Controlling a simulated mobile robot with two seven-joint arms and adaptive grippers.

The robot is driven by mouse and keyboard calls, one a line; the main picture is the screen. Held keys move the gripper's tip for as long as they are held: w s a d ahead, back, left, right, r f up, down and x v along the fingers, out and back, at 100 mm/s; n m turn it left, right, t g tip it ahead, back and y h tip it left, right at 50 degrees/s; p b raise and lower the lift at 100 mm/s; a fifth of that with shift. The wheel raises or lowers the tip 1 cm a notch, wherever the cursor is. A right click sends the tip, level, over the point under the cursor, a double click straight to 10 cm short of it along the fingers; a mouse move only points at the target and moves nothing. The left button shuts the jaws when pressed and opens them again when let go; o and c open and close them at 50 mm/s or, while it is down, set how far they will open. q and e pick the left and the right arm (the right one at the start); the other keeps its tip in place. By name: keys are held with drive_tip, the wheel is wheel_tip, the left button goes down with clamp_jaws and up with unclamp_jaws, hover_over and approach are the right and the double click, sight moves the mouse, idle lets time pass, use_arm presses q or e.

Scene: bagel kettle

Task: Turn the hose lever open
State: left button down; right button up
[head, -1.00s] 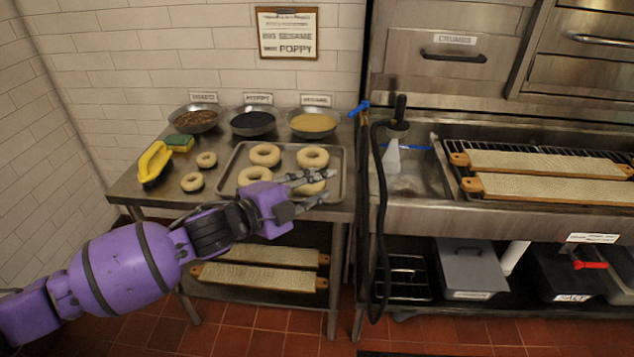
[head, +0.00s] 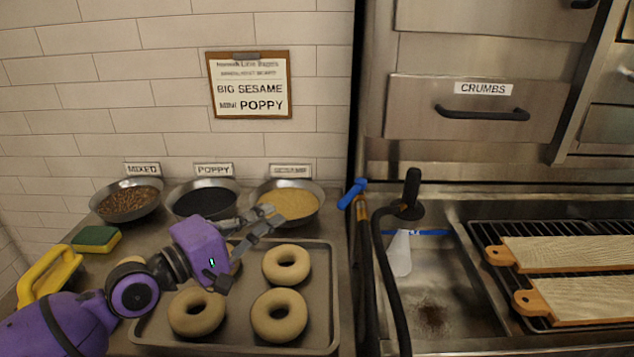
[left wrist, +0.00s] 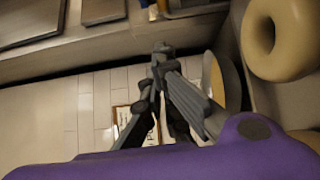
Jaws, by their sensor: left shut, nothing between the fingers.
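The blue lever (head: 353,193) sits atop an upright brass-coloured pipe (head: 363,240) between the bagel table and the sink. A black hose (head: 384,270) runs beside it, with a black nozzle handle (head: 411,190) at its upper end. My left gripper (head: 268,218) is shut and empty, over the back of the bagel tray and in front of the yellow-seed bowl. It is left of the blue lever and apart from it. The left wrist view shows the shut fingers (left wrist: 163,50) with nothing between them. My right gripper is out of view.
A tray (head: 331,300) of bagels lies below my left arm. Bowls of mixed (head: 128,200), poppy (head: 202,200) and yellow seeds (head: 290,202) stand behind it.

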sight(351, 200)
use_arm(q)
drive_tip(key=w+d+r+n+p, duration=0.1)
drive_tip(key=w+d+p, duration=0.3)
drive_tip(key=d, duration=0.6)
drive_tip(key=shift+d+r+n+p, duration=0.2)
drive_tip(key=shift+r+n+p, duration=0.2)
drive_tip(key=shift+p, duration=0.45)
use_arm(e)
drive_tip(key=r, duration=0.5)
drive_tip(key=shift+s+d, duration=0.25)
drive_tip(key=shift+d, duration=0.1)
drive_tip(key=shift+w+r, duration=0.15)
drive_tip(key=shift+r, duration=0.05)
